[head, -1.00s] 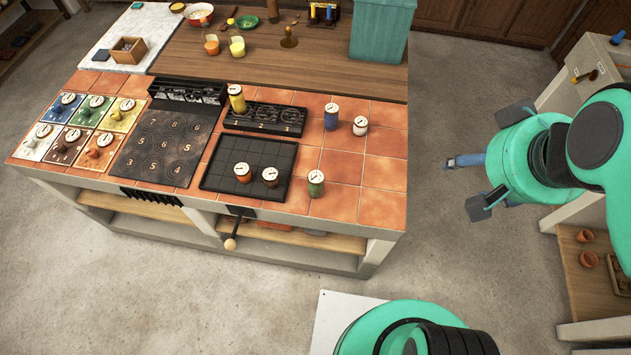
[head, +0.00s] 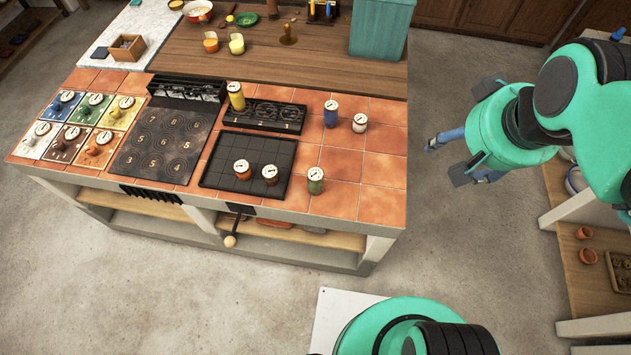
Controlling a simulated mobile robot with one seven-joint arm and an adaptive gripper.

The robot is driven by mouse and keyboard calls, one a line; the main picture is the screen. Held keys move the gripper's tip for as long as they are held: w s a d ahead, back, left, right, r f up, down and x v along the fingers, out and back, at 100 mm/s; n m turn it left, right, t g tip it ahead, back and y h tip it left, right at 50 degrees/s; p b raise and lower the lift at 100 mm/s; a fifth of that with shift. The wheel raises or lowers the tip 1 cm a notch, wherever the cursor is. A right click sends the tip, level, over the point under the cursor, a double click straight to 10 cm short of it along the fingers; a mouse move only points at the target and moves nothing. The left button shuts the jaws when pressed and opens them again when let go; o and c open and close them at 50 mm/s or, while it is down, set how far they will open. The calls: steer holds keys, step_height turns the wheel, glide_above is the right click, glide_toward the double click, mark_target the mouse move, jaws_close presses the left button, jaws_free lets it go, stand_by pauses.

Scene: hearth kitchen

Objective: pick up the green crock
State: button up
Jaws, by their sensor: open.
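The green crock (head: 315,183) stands upright on the orange tiles near the front edge of the counter, just right of the black grid tray (head: 212,177). It has a white dial-like top. My gripper (head: 440,160) is in the air to the right of the counter, over the floor. Its fingers are spread and empty. It is well apart from the green crock.
A yellow crock (head: 237,97) is by the black rack (head: 262,117). A teal bin (head: 380,28) stands at the back right. The tiles right of the green crock are clear.

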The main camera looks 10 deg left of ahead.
steer(key=w+a+f+g, duration=0.1)
steer(key=w+a+f, duration=0.4)
steer(key=w+a, duration=0.15)
steer(key=n+g, duration=0.2)
steer(key=g, duration=0.2)
glide_above(315, 174)
step_height(315, 174, down, 27)
steer(key=shift+s+f, duration=0.1)
step_height(315, 174, down, 8)
steer(key=shift+r+b, duration=0.1)
steer(key=shift+b, duration=0.6)
steer(key=shift+f, duration=0.4)
